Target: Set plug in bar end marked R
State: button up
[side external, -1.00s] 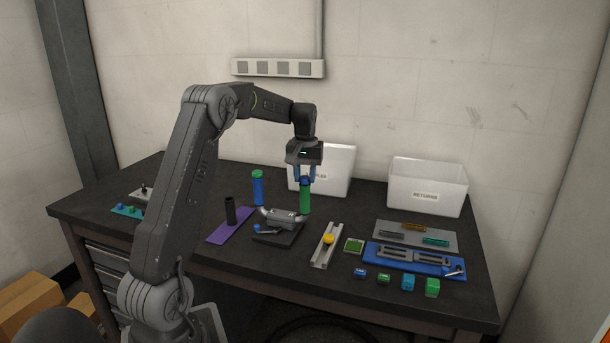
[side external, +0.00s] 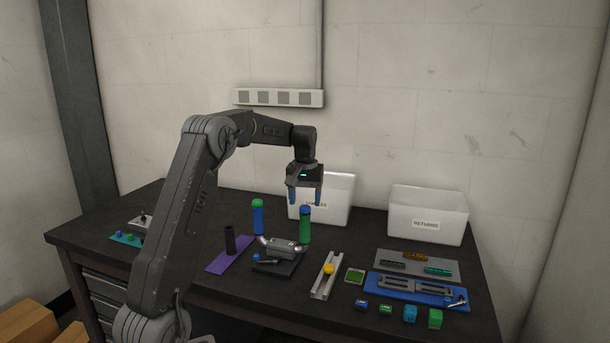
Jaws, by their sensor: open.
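A handlebar piece on a dark clamp block (side external: 280,250) has two upright grips. The left grip (side external: 258,218) is blue with a green top. The right grip (side external: 305,228) is green, and a blue plug (side external: 305,209) sits at its top. I cannot read an R mark on either end, nor tell how deep the plug sits. My gripper (side external: 305,199) is open and empty, just above the green grip, its two blue fingers apart and clear of the plug.
White bins stand behind, one (side external: 337,205) just behind my gripper and one marked RETURNS (side external: 428,222) to the right. A black cylinder (side external: 229,240) stands on a purple mat (side external: 216,264). A rail (side external: 322,281) with a yellow knob and a blue tray (side external: 415,290) lie right.

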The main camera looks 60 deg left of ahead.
notch_tip(320, 180, up, 12)
jog(key=shift+d, duration=0.15)
jog(key=s+d+r+m+t+y, duration=0.1)
jog(key=s+d+m, duration=0.2)
jog(key=d, duration=0.7)
jog(key=s+d+r+m+t, duration=0.1)
jog(key=s+d+r+m, duration=0.1)
jog(key=d, duration=0.8)
jog(key=s+d+f+m+t, duration=0.1)
jog(key=s+d+f+m, duration=0.2)
jog(key=s+d+f, duration=0.2)
jog(key=s+d+f+m+t+h, duration=0.1)
jog(key=s+d+f+m+t, duration=0.1)
jog(key=s+d+f, duration=0.3)
jog(key=s+d+m, duration=0.1)
jog(key=s+d, duration=0.3)
jog(key=s, duration=0.1)
jog(key=shift+s+d+f+t, duration=0.2)
jog(key=shift+s+d+t, duration=0.1)
jog(key=shift+d, duration=0.1)
